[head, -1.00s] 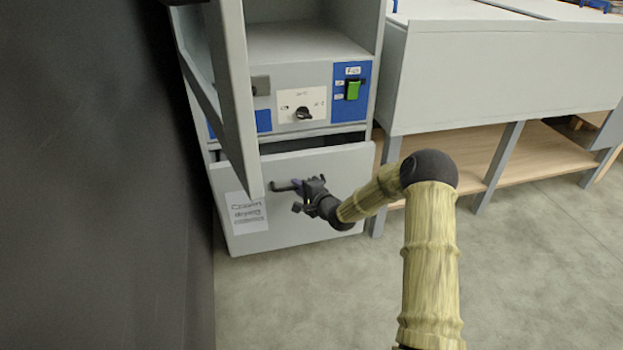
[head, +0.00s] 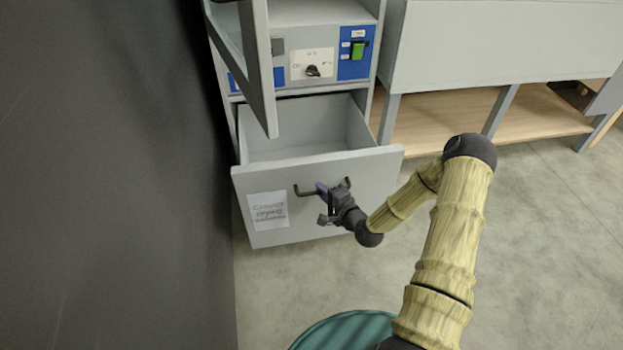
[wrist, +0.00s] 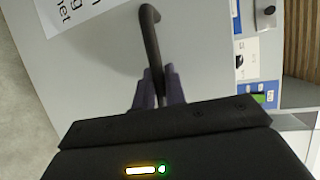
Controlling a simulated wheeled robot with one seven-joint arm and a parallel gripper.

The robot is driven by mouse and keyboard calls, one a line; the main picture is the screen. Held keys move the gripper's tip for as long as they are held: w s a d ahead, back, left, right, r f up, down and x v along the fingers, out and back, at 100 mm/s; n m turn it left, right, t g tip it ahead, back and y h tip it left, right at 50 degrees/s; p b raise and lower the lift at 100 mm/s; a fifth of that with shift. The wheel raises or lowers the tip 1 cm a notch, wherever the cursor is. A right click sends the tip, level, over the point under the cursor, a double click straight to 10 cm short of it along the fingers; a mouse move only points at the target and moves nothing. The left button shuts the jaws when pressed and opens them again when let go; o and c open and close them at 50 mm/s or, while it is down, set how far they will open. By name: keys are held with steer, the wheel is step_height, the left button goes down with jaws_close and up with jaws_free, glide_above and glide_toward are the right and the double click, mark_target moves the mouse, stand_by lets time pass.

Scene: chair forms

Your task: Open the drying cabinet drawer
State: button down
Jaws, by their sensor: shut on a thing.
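The drying cabinet drawer (head: 375,172) is pulled well out of the grey cabinet, and its empty inside shows behind the front panel. A dark bar handle (head: 303,192) sits on the drawer front. My gripper (head: 322,190) is shut on this handle. In the wrist view the handle (wrist: 149,35) runs down between my two fingers (wrist: 158,88), which close around it near its end. A white paper label (head: 268,209) is on the drawer front, left of the handle.
An open cabinet door (head: 259,70) hangs above the drawer's left side. A control panel (head: 312,64) with a knob and green switch is above. A dark wall (head: 110,180) stands close on the left.

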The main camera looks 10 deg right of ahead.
steer(key=shift+s+a, duration=0.15)
steer(key=shift+s, duration=0.45)
steer(key=c, duration=1.5)
jaws_free()
steer(key=shift+o, duration=0.2)
steer(key=shift+w, duration=0.1)
steer(key=shift+d, duration=0.2)
steer(key=p+v, duration=0.5)
steer(key=v, duration=1.2)
steer(key=shift+s, duration=0.25)
steer(key=shift+w+a+r, duration=0.1)
